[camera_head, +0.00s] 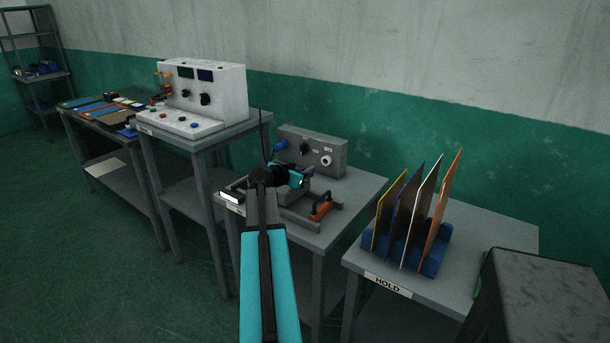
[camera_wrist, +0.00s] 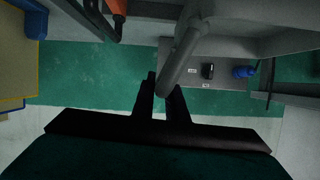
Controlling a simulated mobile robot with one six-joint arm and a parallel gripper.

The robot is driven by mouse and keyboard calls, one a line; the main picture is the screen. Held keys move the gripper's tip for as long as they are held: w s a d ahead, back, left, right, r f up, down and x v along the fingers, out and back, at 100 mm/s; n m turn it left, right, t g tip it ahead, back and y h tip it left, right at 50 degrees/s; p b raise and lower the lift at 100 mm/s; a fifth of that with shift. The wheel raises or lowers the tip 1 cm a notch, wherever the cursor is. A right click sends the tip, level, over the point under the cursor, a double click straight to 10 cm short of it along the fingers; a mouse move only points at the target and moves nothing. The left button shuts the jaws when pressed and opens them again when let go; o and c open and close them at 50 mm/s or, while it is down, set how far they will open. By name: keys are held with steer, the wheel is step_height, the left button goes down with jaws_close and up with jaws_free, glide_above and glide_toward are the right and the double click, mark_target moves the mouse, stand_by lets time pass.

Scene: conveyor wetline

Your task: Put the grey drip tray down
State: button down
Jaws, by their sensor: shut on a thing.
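My gripper (camera_wrist: 162,92) is shut on a rounded grey bar (camera_wrist: 182,58), which looks like a handle of the grey drip tray (camera_wrist: 268,42). The tray's grey body fills the upper right of the wrist view, partly cut off by the frame. In the head view, my arm and wrist cover much of the grip, and the tray's grey edge (camera_head: 311,226) shows low on the middle table (camera_head: 352,193). I cannot tell whether the tray touches the tabletop.
A grey control box (camera_head: 318,151) stands at the back of this table. An orange-handled clamp (camera_head: 321,210) is close to the tray. To the right, a table labelled HOLD (camera_head: 375,277) carries a blue rack (camera_head: 432,262) with several upright panels. A white console (camera_head: 205,95) stands left.

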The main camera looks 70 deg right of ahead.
steer(key=shift+f, duration=0.4)
steer(key=c, duration=1.8)
jaws_free()
steer(key=shift+o, duration=0.2)
steer(key=shift+a, duration=0.15)
steer(key=b+v, duration=0.2)
steer(key=v, duration=0.9)
steer(key=shift+a+r, duration=0.2)
steer(key=shift+a, duration=0.1)
steer(key=shift+w, duration=0.1)
